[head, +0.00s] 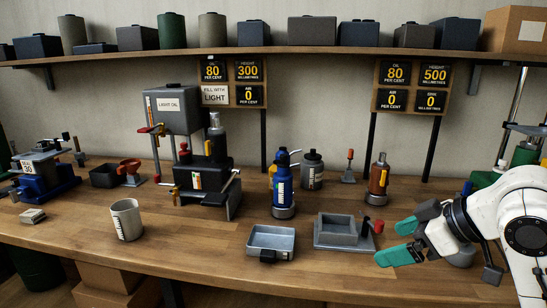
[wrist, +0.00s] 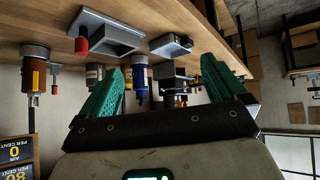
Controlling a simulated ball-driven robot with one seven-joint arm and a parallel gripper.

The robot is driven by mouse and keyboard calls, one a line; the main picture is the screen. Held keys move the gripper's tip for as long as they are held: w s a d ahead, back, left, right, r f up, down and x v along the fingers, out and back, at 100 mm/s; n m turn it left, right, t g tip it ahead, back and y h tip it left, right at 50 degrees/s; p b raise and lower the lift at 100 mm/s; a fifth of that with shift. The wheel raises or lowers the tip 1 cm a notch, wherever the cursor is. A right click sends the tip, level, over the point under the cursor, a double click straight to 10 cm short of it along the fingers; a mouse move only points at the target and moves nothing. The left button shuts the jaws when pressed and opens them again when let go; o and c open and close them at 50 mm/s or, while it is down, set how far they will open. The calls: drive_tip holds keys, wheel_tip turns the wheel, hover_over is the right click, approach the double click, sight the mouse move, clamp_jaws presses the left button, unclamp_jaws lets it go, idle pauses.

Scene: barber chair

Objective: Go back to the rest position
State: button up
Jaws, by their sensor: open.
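My gripper (head: 390,243) is at the right of the head view, over the right front part of the wooden workbench (head: 190,240). Its two teal fingers are spread apart and point left, with nothing between them. In the wrist view my gripper (wrist: 163,66) also shows open and empty, and the bench appears upside down beyond the fingers. A grey square tray with a block-like box (head: 338,232) and a red-handled part (head: 377,227) lie just left of the fingertips, seemingly apart from them.
A shallow metal tray (head: 271,240), blue bottle (head: 283,185), orange-brown bottle (head: 377,180) and white measuring cup (head: 126,219) stand on the bench. A light oil dispenser (head: 172,108) stands at back left. A shelf (head: 270,50) with several containers runs above. A green-based stand (head: 524,155) is behind my arm.

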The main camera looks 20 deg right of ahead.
drive_tip(key=s+a+f+m+g+p, duration=0.1)
drive_tip(key=a+f+m, duration=0.1)
drive_tip(key=a+f, duration=0.55)
drive_tip(key=s+a+f+m+p, duration=0.1)
drive_tip(key=s+a+f+m, duration=0.3)
drive_tip(key=f, duration=0.6)
drive_tip(key=s+f+g+h+p, duration=0.1)
drive_tip(key=s+f+g, duration=0.2)
drive_tip(key=s+f, duration=0.3)
drive_tip(key=s+f+g+h, duration=0.2)
drive_tip(key=s+f, duration=0.5)
drive_tip(key=s, duration=0.5)
drive_tip(key=shift+a+f+g+p, duration=0.25)
drive_tip(key=shift+g+p, duration=0.1)
drive_tip(key=shift+g, duration=0.25)
